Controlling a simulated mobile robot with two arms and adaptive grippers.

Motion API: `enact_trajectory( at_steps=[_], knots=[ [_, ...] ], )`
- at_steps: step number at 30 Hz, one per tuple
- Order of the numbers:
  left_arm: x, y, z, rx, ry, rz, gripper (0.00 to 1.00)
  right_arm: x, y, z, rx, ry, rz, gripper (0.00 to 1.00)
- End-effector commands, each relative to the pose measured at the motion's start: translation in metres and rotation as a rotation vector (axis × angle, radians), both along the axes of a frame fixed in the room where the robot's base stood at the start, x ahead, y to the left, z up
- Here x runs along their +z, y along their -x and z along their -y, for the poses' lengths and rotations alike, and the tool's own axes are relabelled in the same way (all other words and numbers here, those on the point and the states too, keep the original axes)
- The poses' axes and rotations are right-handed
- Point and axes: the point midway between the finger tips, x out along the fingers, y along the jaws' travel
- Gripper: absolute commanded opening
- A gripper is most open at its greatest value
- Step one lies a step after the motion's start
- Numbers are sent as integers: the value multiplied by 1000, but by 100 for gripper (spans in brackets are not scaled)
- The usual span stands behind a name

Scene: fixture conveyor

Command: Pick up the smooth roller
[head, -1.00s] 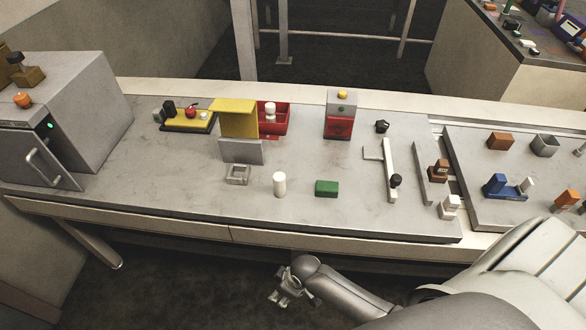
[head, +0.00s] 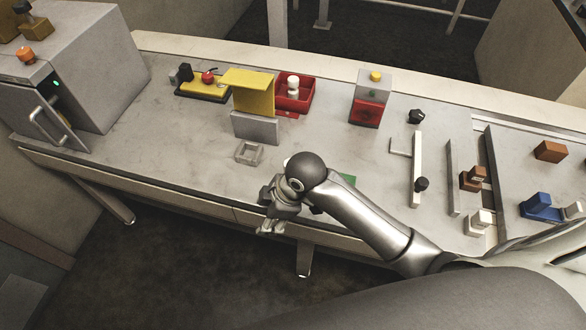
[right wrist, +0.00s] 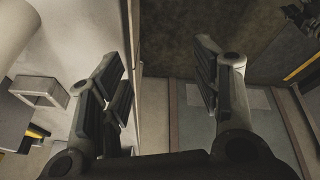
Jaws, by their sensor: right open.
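The smooth roller is a plain white upright cylinder on the grey worktop. In the head view my right arm hides nearly all of it, leaving a pale sliver (head: 286,162). In the right wrist view a large pale cylinder (right wrist: 22,32) at the upper left looks like this roller. My right gripper (head: 269,226) is at the front edge of the worktop, in front of the roller. Its fingers (right wrist: 163,75) are spread with nothing between them. My left gripper is not in view.
A square grey socket (head: 249,152) is left of the roller. Behind stand a yellow-topped fixture (head: 252,92) and a red bin (head: 308,90) holding a white piece. A green block (head: 348,179) is partly hidden by my arm.

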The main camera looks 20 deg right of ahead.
Motion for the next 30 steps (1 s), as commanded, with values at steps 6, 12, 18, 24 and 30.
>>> enact_trajectory(
  at_steps=[6,12,18,24,30],
  knots=[
    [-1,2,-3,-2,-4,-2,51,16,-22,-3,221,65,33,58],
    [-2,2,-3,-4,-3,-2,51,40,-50,8,517,178,50,58],
    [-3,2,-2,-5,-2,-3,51,71,-79,38,782,302,31,58],
    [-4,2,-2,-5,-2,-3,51,98,-96,66,937,373,-2,58],
    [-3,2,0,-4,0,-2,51,101,-100,75,983,389,-20,58]
  ],
)
